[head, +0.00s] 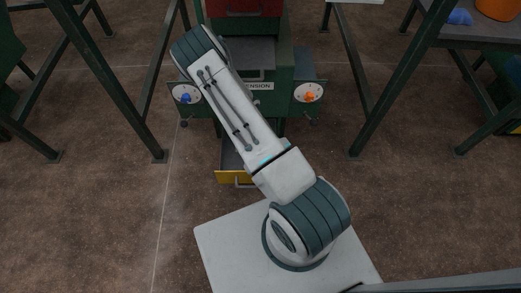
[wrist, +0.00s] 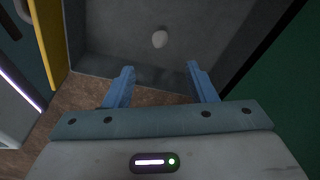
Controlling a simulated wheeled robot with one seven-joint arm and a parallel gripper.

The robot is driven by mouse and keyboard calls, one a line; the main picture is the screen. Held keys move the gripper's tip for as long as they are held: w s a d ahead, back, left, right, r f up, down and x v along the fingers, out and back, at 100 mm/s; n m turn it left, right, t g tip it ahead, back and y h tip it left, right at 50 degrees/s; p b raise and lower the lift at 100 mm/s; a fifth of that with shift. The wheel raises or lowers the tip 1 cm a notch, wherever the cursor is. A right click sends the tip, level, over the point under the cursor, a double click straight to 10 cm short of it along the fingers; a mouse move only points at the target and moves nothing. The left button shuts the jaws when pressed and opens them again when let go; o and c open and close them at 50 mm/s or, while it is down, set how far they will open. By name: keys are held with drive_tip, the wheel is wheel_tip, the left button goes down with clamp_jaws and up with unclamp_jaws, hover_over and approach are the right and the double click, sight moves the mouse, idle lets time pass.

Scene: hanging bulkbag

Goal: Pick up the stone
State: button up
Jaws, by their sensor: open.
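The stone (wrist: 160,39) is a small, pale, rounded lump. In the wrist view it lies on the grey floor of an open drawer (wrist: 100,45), near the top centre. My gripper (wrist: 160,80) has two blue fingers spread apart, with nothing between them. The stone is beyond the fingertips, roughly in line with the gap, and apart from them. In the head view the stone and my gripper are hidden; the yellow-fronted drawer (head: 233,178) shows partly behind my arm.
A green machine (head: 285,62) stands behind the drawer, with a blue knob (head: 186,98) and an orange knob (head: 309,97). Dark green frame legs (head: 380,95) stand at both sides. An orange container (head: 497,9) is at the upper right. Brown floor (head: 90,215) is clear at left.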

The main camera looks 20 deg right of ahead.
drive_tip(key=f+b, duration=0.1)
drive_tip(key=f, duration=0.2)
drive_tip(key=d+f+b, duration=0.1)
drive_tip(key=f, duration=0.3)
drive_tip(key=f+b, duration=0.2)
drive_tip(key=f, duration=0.2)
drive_tip(key=shift+d+f, duration=0.25)
drive_tip(key=shift+d, duration=0.05)
drive_tip(key=shift+r, duration=0.1)
drive_tip(key=c, duration=1)
